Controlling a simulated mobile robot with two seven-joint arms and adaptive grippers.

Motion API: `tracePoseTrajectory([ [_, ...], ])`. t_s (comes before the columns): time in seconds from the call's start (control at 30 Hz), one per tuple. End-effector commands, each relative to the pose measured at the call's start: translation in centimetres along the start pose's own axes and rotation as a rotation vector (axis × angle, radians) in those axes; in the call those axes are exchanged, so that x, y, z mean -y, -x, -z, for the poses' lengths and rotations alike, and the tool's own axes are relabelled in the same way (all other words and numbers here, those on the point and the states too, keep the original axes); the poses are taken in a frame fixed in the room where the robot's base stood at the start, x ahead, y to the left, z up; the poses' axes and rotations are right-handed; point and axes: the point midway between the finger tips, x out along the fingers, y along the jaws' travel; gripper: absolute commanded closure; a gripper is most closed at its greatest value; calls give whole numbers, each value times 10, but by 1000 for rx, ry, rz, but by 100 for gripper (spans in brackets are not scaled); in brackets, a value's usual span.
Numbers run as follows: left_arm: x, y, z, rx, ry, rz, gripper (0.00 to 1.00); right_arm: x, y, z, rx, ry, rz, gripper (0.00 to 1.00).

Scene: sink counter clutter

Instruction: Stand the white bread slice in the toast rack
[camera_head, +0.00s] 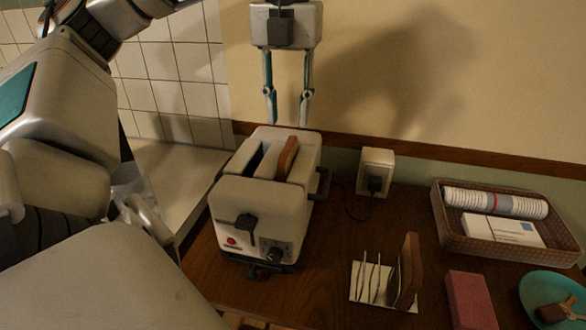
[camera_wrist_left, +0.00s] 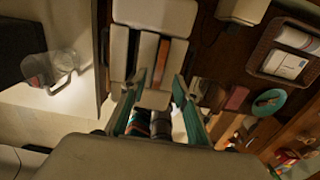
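A cream toaster (camera_head: 260,215) stands on the wooden counter, and it shows from above in the left wrist view (camera_wrist_left: 152,14). A bread slice with a brown edge (camera_head: 287,158) stands up out of its right slot; it also shows in the left wrist view (camera_wrist_left: 162,60). Its pale faces are not visible. The left slot looks empty. My left gripper (camera_head: 288,122) is open and empty above the toaster's far end, fingers down. The toast rack (camera_head: 368,281) stands to the toaster's right. A brown slice (camera_head: 410,272) stands at its right end; its other slots look empty. My right gripper is out of view.
A wall socket (camera_head: 376,160) with a plugged cord is behind. A woven tray (camera_head: 450,240) holds a roll and envelopes. A clear jug (camera_wrist_left: 62,66) stands left of the toaster.

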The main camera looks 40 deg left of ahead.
Motion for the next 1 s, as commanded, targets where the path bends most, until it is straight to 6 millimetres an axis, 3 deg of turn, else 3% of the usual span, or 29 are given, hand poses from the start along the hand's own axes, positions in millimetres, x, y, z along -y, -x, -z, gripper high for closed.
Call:
tracePoseTrajectory([
  [0.43,0,-58,4,-3,-3,-1,70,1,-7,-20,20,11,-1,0],
  [0.77,0,-64,4,0,-3,1,70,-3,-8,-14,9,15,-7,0],
  [0.9,0,-64,4,0,-3,1,100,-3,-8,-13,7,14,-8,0],
  [1.0,1,-64,4,0,-4,1,100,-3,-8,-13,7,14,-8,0],
])
